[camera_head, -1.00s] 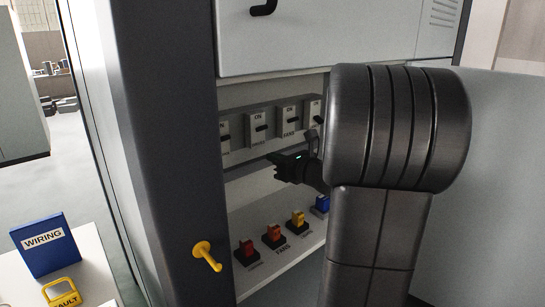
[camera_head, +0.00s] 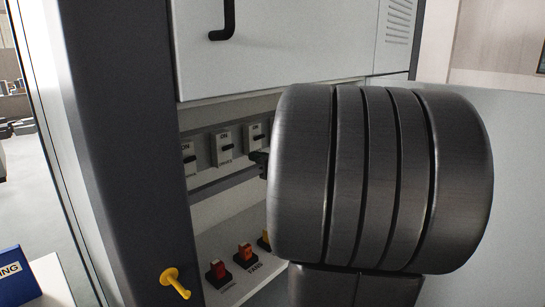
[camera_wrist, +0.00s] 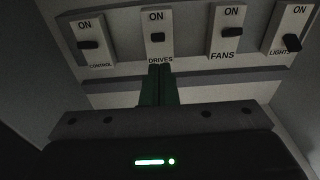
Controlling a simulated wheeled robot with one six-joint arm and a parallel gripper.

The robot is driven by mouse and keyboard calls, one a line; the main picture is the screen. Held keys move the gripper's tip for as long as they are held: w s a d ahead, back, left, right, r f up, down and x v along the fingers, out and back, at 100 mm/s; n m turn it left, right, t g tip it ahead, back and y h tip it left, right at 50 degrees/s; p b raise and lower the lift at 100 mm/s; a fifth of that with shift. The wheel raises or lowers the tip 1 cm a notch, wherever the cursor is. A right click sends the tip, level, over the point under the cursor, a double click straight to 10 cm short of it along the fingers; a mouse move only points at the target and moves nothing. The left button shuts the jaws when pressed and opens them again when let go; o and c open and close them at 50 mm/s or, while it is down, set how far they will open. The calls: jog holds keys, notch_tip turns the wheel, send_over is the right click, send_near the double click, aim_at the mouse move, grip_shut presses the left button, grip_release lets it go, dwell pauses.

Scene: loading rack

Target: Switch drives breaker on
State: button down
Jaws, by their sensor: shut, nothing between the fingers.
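The drives breaker (camera_wrist: 157,35) is a white plate marked ON at the top and DRIVES below, with a small black lever. In the head view it is the middle visible breaker (camera_head: 224,146). My gripper (camera_wrist: 159,72) is shut and empty. In the wrist view its fingertips point at the breaker's lower edge, just below the DRIVES label; whether they touch cannot be told. In the head view only a dark bit of the gripper (camera_head: 260,160) shows beside my arm, which hides the rest. The lever's setting is unclear.
The control breaker (camera_wrist: 86,42) is left of drives; fans (camera_wrist: 229,32) and lights (camera_wrist: 290,40) are right. A dark cabinet post (camera_head: 125,150) with a yellow hook (camera_head: 174,281) stands left.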

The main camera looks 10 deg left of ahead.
jog(key=w+a+f+t+y+b, duration=0.1)
jog(key=w+a+f+b, duration=0.2)
jog(key=a+f, duration=0.2)
jog(key=w+a+f+y+b, duration=0.2)
jog(key=w+a+f+b, duration=0.1)
jog(key=a+f+b, duration=0.15)
jog(key=v, duration=0.5)
jog(key=shift+s+a+r, duration=0.1)
jog(key=shift+s+r, duration=0.15)
jog(key=shift+s, duration=0.05)
